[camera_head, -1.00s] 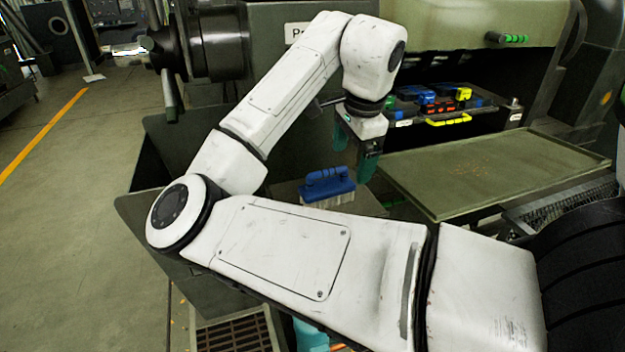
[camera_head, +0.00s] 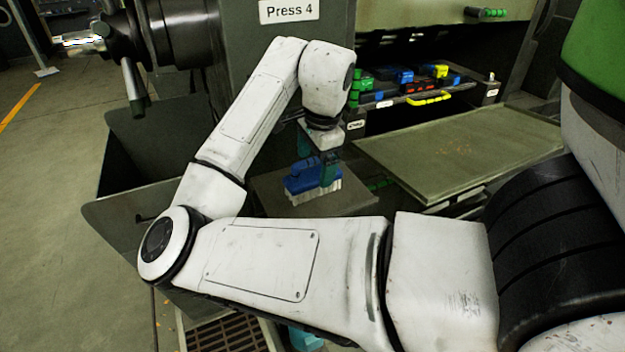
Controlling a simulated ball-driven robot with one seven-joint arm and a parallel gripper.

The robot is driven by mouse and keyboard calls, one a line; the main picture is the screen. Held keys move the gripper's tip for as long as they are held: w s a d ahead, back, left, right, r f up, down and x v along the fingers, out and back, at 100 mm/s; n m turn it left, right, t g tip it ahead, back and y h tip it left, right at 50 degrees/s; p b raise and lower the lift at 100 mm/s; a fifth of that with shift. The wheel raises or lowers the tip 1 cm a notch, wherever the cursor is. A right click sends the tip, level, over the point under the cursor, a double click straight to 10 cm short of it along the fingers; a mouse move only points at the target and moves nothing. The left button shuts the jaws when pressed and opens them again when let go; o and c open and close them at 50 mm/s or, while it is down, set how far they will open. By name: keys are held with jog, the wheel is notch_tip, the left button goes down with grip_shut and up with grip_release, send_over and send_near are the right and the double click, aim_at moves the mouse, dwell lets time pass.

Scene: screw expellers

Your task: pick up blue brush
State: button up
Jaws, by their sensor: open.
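The blue brush (camera_head: 299,184) has a blue handle and body and pale bristles below. It sits upright, bristles down, on a grey platform (camera_head: 268,202) in front of the press. My gripper (camera_head: 315,161) is open, pointing down at the brush from above. One teal finger is in front of the brush's right part and hides some of it. The other finger is farther back and left, partly hidden. I cannot tell whether the fingers touch the brush.
A green-grey tray (camera_head: 480,150) lies to the right of the platform. A sign reading Press 4 (camera_head: 289,11) is on the machine. Open floor (camera_head: 40,240) is at left.

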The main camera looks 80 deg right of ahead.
aim_at(313, 175)
jog(key=shift+w+d+f, duration=0.1)
jog(key=shift+f, duration=0.55)
jog(key=shift+w+d+f, duration=0.1)
jog(key=shift+f, duration=0.55)
jog(key=shift+c, duration=0.3)
jog(key=c, duration=1.1)
jog(key=shift+c, duration=0.2)
jog(key=shift+r, duration=0.1)
